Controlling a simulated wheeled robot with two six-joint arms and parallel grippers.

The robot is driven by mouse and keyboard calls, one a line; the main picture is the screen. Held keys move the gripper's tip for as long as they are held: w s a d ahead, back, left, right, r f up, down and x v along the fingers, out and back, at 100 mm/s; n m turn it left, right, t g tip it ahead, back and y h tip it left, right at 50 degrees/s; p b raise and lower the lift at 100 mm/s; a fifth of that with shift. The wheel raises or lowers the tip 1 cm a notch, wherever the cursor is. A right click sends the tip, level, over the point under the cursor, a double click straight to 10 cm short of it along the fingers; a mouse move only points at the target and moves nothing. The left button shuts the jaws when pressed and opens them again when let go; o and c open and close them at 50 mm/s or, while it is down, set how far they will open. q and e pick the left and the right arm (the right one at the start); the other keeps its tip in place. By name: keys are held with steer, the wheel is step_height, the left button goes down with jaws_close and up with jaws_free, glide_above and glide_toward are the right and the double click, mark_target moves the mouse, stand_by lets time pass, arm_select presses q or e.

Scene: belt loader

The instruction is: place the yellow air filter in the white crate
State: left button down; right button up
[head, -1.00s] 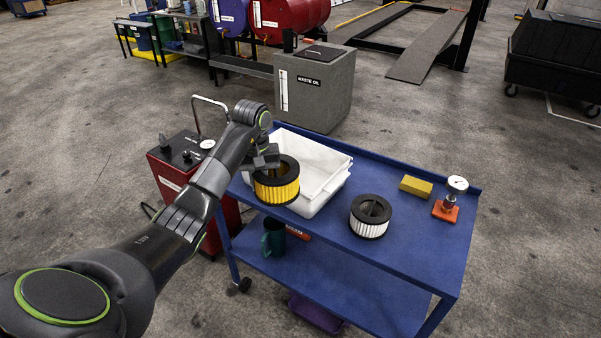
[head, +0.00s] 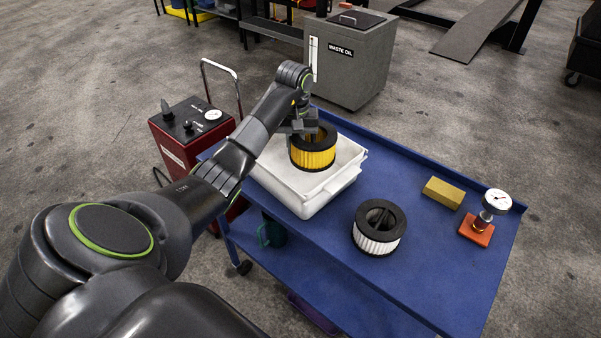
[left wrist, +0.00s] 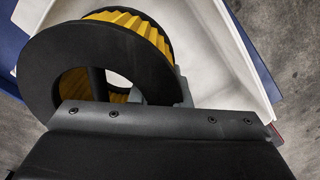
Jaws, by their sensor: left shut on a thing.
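The yellow air filter (head: 314,154) is a pleated ring with black rims. My left gripper (head: 311,131) is shut on its wall and holds it upright over the white crate (head: 345,178). The filter also shows large in the left wrist view (left wrist: 144,27), with the crate's white wall (left wrist: 225,60) beyond it. I cannot tell whether the filter touches the crate floor. The gripper's fingertips are partly hidden by the filter's rim. My right gripper is not in view.
The crate stands on a blue cart (head: 420,275). A white filter with a black rim (head: 378,240), a yellow block (head: 443,193) and a gauge on an orange base (head: 476,230) stand to its right. A red machine (head: 188,140) is at left, a grey waste oil tank (head: 350,62) behind.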

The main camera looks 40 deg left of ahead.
arm_select(q)
steer(key=shift+w+f+b, duration=0.25)
steer(key=shift+f+b, duration=0.05)
steer(key=shift+f, duration=0.25)
step_height(320, 180, down, 7)
steer(key=b, duration=0.7)
steer(key=shift+s, duration=0.1)
steer(key=shift+f+p, duration=0.35)
steer(key=shift+f, duration=0.8)
steer(key=shift+f, duration=0.1)
